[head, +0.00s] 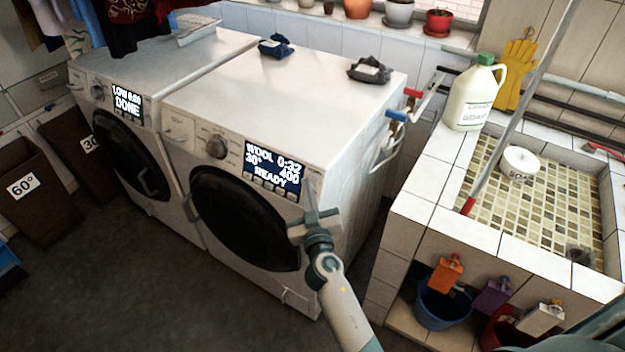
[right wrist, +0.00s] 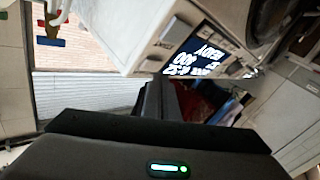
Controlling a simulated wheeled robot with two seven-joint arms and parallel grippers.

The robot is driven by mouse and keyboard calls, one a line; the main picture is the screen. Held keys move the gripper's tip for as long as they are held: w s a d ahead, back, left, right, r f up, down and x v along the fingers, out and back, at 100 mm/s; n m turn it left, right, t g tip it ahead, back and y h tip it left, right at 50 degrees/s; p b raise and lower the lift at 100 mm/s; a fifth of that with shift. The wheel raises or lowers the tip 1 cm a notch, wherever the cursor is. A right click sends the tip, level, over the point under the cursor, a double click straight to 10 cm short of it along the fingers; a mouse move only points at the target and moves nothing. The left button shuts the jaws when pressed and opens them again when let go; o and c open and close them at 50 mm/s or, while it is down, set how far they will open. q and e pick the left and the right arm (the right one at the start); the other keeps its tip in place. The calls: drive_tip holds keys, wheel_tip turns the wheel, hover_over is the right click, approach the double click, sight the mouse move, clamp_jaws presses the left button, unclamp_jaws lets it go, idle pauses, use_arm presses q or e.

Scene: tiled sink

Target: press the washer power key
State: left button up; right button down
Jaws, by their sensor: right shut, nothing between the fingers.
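The washer (head: 290,90) is the right of two white front-loaders. Its lit display (head: 273,168) reads WOOL, 30°, 0:32, 400 and READY. The display also shows upside down in the right wrist view (right wrist: 197,57). A row of small keys runs below the display; I cannot make out which is the power key. My right gripper (head: 310,196) is shut and empty, in front of the right end of the washer's panel. In the right wrist view its dark fingers (right wrist: 158,98) point toward the panel edge. I cannot tell whether the tips touch the panel. My left gripper is not in view.
A second machine (head: 125,103) reading DONE stands at the left. Taps and hoses (head: 398,116) stick out beside the washer's right side. A tiled sink (head: 425,185) stands at the right, with a bottle (head: 470,100) on its ledge. Dark floor lies open in front.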

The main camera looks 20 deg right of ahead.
idle(0.7)
drive_tip(key=shift+w+d+f+b, duration=0.15)
drive_tip(key=shift+w+d+b, duration=0.15)
drive_tip(key=shift+d, duration=0.05)
idle(0.5)
drive_tip(key=shift+s+a, duration=0.3)
drive_tip(key=shift+a, duration=0.05)
idle(0.6)
